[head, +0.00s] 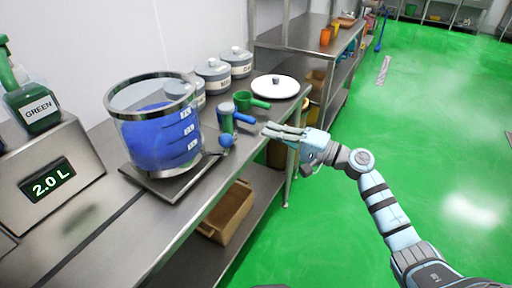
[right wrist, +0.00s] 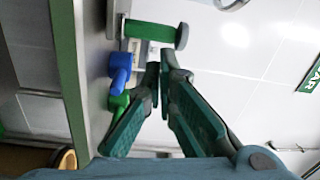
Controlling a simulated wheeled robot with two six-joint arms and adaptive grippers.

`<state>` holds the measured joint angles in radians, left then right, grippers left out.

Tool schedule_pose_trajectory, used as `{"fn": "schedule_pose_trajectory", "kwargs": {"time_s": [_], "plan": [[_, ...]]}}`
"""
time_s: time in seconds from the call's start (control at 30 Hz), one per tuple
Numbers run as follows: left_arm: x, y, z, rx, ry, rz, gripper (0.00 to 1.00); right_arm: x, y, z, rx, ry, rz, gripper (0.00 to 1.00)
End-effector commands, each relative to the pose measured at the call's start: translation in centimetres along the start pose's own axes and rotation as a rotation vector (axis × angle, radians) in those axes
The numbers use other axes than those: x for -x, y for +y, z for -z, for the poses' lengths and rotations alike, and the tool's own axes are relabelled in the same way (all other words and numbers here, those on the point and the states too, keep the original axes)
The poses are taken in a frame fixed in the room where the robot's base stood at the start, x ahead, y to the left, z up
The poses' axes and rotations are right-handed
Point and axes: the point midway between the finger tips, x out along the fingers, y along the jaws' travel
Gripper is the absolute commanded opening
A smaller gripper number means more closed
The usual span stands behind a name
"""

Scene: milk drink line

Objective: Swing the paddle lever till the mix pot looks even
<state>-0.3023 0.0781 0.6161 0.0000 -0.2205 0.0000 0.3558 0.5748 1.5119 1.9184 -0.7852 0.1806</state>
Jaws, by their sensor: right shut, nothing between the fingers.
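The mix pot (head: 160,138), a clear vessel with a metal rim and level marks, stands on a dark plate on the steel counter. Its contents look an even blue from here. A blue ball knob (head: 226,141) on a short dark arm sticks out at the pot's right side, apparently the paddle lever. My right gripper (head: 266,130) is shut and empty, to the right of the knob and apart from it, by the counter's edge. In the right wrist view its fingertips (right wrist: 158,64) are together with nothing between them. My left gripper is out of view.
Blue (head: 225,119) and green (head: 245,101) handled cups stand close beyond the knob. A display box (head: 48,184) reads 2.0 L at left, with a green bottle (head: 33,108).

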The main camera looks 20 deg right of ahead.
Motion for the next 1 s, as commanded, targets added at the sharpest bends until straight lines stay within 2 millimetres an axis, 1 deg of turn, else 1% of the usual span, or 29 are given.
{"fn": "schedule_pose_trajectory", "kwargs": {"time_s": [0.03,0.13,0.4,0.47,0.5,0.6,0.7,0.8,1.0], "plan": [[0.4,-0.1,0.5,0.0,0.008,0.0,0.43,-0.7,-0.3,0.0,-0.003,0.0,0.002,0.0],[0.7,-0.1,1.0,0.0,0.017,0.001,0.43,-2.5,-0.4,0.1,-0.005,0.001,0.003,0.0],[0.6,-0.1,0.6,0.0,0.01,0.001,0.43,-8.5,-0.2,0.0,-0.005,0.002,0.0,0.0],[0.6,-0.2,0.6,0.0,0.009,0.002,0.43,-9.7,-0.1,-0.1,-0.006,0.0,-0.002,0.0],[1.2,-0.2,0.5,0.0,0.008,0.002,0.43,-9.1,-0.1,-1.0,-0.004,0.0,-0.007,0.0],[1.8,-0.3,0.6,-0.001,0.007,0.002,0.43,-8.5,-0.2,-2.4,-0.004,0.0,-0.005,0.0],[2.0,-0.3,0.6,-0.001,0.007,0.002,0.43,-8.2,-0.1,-3.3,-0.004,0.001,-0.006,0.0],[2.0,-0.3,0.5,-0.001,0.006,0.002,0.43,-8.0,-0.1,-3.7,-0.003,0.001,-0.005,0.0],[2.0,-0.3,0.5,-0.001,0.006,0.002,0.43,-7.9,0.0,-3.8,-0.003,0.002,-0.006,0.0]]}}
